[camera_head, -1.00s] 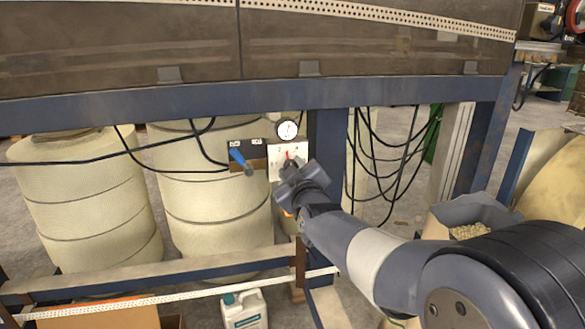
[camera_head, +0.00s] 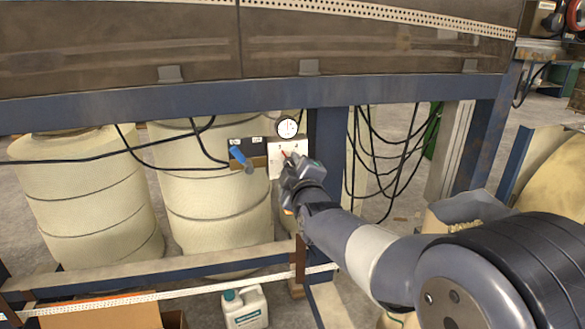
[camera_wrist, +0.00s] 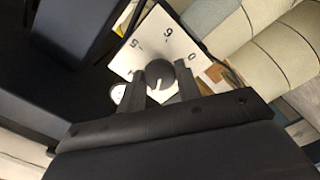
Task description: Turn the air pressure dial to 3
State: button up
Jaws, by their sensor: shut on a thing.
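The air pressure dial has a dark round knob (camera_wrist: 158,76) in front of a white number plate (camera_wrist: 165,38). In the wrist view a 5, a 6 and a 0 show on the plate. In the head view the plate (camera_head: 276,161) hangs left of a blue post, and a small red pointer (camera_head: 284,154) tilts up and left. My gripper (camera_wrist: 162,82) is shut on the knob, one finger on each side. In the head view my gripper (camera_head: 289,168) covers the lower right of the plate. The exact setting is too small to read.
A round white gauge (camera_head: 288,128) sits just above the plate. A blue-handled lever (camera_head: 240,158) is to its left. The blue post (camera_head: 326,150) stands close on the right. Black cables hang on both sides, and large cream rolls (camera_head: 212,205) stand behind.

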jog(key=shift+f, duration=0.1)
jog(key=o, duration=0.9)
jog(key=shift+o, duration=0.2)
jog(key=p+v, duration=0.1)
jog(key=v, duration=1)
jog(key=shift+p, duration=0.35)
jog(key=shift+w, duration=0.15)
jog(key=b+x, duration=0.1)
jog(key=x, duration=0.9)
jog(key=shift+w+a+b, duration=0.2)
jog(key=shift+w+b, duration=0.15)
jog(key=shift+w, duration=0.05)
jog(key=shift+s, duration=0.1)
